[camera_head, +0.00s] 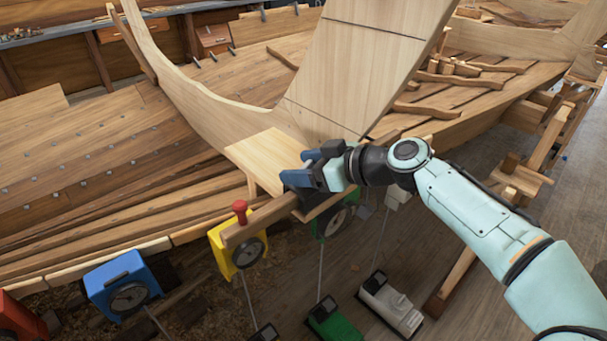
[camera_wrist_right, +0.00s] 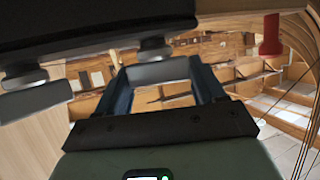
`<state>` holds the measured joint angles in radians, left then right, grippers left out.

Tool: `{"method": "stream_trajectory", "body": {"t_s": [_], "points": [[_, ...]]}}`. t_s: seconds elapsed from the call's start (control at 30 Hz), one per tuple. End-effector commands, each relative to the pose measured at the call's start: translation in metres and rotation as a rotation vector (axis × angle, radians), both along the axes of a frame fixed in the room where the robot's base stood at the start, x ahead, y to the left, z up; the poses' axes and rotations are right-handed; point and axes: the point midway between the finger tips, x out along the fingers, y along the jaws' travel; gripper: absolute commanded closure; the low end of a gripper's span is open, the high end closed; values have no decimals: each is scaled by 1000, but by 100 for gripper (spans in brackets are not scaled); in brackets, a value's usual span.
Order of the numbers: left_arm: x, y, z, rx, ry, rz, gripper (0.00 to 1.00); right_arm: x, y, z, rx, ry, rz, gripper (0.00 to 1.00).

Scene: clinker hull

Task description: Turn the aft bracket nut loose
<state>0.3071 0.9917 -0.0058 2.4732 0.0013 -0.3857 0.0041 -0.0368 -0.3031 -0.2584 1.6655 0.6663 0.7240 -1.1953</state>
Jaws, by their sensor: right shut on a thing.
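My right gripper (camera_head: 298,178) reaches in from the right and sits at the pale wooden board beside the upright plank. In the right wrist view, its two blue fingers (camera_wrist_right: 157,84) stand on either side of a grey nut (camera_wrist_right: 157,72), and they are shut on it. The nut sits on a short bolt under a dark bar (camera_wrist_right: 110,28), which looks like the bracket. A second grey nut (camera_wrist_right: 35,102) hangs from the same bar to the left, clear of the fingers. I cannot tell from the labels which is aft. In the head view the gripper hides the nuts. My left gripper is not in view.
A red knob (camera_head: 240,211) stands on a beam by the yellow box (camera_head: 222,250); it also shows in the right wrist view (camera_wrist_right: 270,36). A blue box (camera_head: 122,284) hangs left. The tall wooden plank (camera_head: 350,70) rises just behind the gripper. Green and white blocks stand on the floor.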

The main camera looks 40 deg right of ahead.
Motion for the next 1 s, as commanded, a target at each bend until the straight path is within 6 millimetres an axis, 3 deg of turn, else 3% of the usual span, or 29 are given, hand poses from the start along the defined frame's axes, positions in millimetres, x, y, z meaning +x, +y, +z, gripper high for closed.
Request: {"method": "stream_trajectory", "body": {"t_s": [0.03, 0.1, 0.3, 0.7, 1.0], "points": [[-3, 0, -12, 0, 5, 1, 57, 1, 0, -4, -1, -4, 37, 62], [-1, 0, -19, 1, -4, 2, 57, 1, 0, -4, 0, -3, 95, 62], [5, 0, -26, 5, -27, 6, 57, 2, -1, -2, -3, 0, 272, 62], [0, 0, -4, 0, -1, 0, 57, 1, -1, 2, -2, 2, 564, 62], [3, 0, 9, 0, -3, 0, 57, 0, 0, 1, 0, 0, 672, 62]]}}
